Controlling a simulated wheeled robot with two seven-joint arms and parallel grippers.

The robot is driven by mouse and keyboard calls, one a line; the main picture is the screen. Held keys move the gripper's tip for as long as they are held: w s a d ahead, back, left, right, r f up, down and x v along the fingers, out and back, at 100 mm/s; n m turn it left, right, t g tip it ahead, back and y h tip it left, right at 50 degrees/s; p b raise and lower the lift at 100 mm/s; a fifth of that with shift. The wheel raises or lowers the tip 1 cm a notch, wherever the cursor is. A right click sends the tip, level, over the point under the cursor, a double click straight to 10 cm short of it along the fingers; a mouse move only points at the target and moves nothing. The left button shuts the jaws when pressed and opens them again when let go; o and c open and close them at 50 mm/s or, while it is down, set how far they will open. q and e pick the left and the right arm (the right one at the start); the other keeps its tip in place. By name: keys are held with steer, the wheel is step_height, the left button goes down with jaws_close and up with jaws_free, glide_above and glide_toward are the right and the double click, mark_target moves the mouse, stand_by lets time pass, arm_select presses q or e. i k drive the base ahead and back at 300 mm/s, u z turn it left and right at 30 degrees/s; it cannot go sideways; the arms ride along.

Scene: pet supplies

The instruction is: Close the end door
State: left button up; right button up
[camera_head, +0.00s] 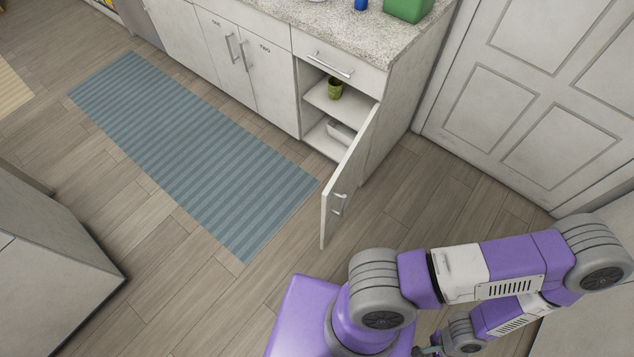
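The end door (347,190) is the white cabinet door at the right end of the counter's lower cabinets. It stands wide open, swung out from the cabinet over the floor, with a metal handle (339,204) near its free edge. The open cabinet (318,99) shows a shelf, with a green-yellow cup (335,88) on it and a white container (341,131) below. My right arm is folded at the lower right, apart from the door. Only a small part at its wrist end (430,350) shows at the bottom edge, so its finger state is unclear. My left gripper is out of view.
A blue striped rug (190,150) lies left of the door. A closed drawer (338,66) is above the opening. A panelled white door (530,95) stands at the right. A grey-white block (50,270) is at the lower left. Wood floor around the cabinet door is clear.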

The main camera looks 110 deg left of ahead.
mark_target(337, 194)
steer(key=u, duration=3.3)
steer(key=i, duration=0.5)
steer(key=u, duration=0.15)
steer(key=k, duration=0.4)
steer(key=u, duration=0.6)
